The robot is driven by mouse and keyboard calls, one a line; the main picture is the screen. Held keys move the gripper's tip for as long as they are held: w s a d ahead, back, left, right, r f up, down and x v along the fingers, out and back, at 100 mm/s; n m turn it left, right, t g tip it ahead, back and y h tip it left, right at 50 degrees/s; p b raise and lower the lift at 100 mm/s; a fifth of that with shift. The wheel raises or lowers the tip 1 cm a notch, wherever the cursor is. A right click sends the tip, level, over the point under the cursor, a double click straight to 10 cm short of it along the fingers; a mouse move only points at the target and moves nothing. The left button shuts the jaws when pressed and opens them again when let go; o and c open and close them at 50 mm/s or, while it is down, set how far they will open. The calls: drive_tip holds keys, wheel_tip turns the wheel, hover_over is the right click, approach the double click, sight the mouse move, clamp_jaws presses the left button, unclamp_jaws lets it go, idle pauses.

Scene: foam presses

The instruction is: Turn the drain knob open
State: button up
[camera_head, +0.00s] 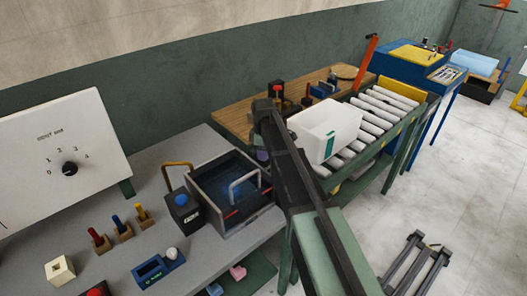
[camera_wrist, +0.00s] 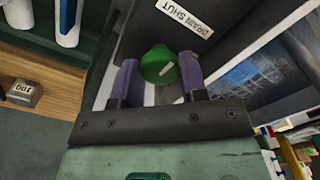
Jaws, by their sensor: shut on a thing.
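In the wrist view, the green drain knob (camera_wrist: 158,66) sits between the two purple fingers of my gripper (camera_wrist: 159,74), which is shut on it. A pale mark runs across the knob's face. A white label (camera_wrist: 185,17) reading "DRAIN SHUT" is on the dark wall just above the knob. In the head view, the dark open tank (camera_head: 207,197) with bluish contents stands on the grey bench. My arm reaches along its right side; a purple bit of my gripper (camera_head: 262,155) shows there, and the knob is hidden.
A white bin (camera_head: 329,130) rests on the roller conveyor (camera_head: 375,120) right of my arm. A dial panel (camera_head: 62,150), small coloured tools and a blue block (camera_head: 158,268) are on the grey bench (camera_head: 125,195).

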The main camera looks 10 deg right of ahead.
drive_tip(key=m, duration=0.4)
drive_tip(key=shift+m, duration=0.3)
drive_tip(key=m, duration=0.9)
drive_tip(key=shift+m, duration=1.9)
drive_tip(key=o, duration=0.9)
drive_tip(key=shift+r, duration=0.1)
